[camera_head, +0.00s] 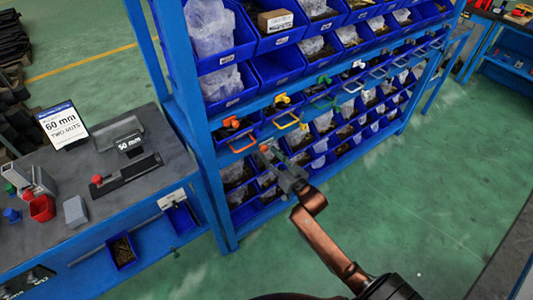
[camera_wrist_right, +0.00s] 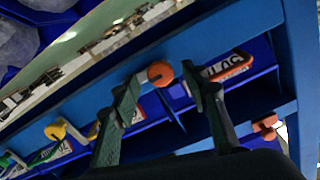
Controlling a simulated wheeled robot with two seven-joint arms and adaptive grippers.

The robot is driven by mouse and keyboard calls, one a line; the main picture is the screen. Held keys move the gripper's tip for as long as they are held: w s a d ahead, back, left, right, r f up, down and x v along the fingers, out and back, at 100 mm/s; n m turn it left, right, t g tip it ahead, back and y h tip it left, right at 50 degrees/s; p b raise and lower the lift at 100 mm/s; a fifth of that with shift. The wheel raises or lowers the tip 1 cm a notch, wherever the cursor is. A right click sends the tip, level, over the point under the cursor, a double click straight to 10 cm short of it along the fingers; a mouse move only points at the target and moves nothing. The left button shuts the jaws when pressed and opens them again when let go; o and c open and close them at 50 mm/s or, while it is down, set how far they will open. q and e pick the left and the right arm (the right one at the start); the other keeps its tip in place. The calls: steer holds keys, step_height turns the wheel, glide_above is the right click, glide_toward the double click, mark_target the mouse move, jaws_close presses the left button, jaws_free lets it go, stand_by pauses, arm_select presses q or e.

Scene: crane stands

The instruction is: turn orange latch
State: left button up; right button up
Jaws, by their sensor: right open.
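The orange latch (camera_head: 231,122) sits on the blue shelf rail at the near left end, above an orange loop handle (camera_head: 241,144). My right gripper (camera_head: 268,155) is open, in front of the rack just right of and below the latch. In the right wrist view my right gripper (camera_wrist_right: 165,82) has its fingers spread. A round orange-red piece (camera_wrist_right: 160,73) shows between the fingertips, close to the left one; I cannot tell whether it touches or is the latch. A second orange piece (camera_wrist_right: 268,125) shows further right. My left gripper is not in view.
A yellow latch (camera_head: 282,98) and a green latch (camera_head: 323,79) follow along the rail, with loop handles below them. Blue bins fill the rack. A grey workbench (camera_head: 90,195) with a sign stands left. The green floor (camera_head: 430,190) right of my arm is clear.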

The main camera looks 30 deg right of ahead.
steer(key=shift+w, duration=0.7)
steer(key=shift+c, duration=0.7)
jaws_close()
